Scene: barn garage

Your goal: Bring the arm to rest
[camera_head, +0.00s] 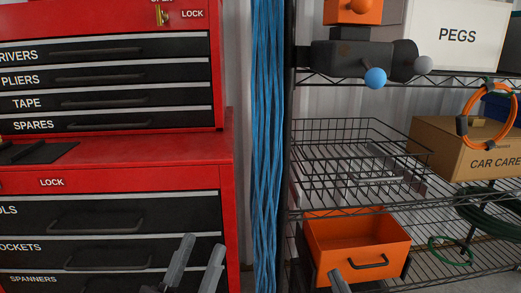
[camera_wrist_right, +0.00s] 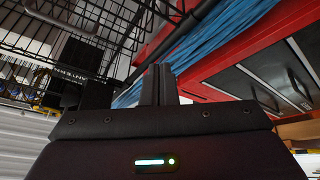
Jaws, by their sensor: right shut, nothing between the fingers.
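My left gripper (camera_head: 203,244) is at the bottom of the head view, in front of the red tool chest's lower drawers. Its two grey fingers stand apart with nothing visible between them. My right gripper (camera_head: 339,281) shows only as a fingertip at the bottom edge of the head view, in front of the orange drawer (camera_head: 330,245). In the right wrist view my right gripper's dark fingers (camera_wrist_right: 158,84) are together and hold nothing. The rest of both arms is out of the head view.
A red tool chest (camera_head: 228,180) with labelled drawers stands at left. Blue strands (camera_head: 267,140) hang beside the wire shelf rack. The rack holds an empty-looking wire basket (camera_head: 350,130), a CAR CARE box (camera_head: 470,150), a PEGS box (camera_head: 456,55) and green hose coils (camera_head: 450,250).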

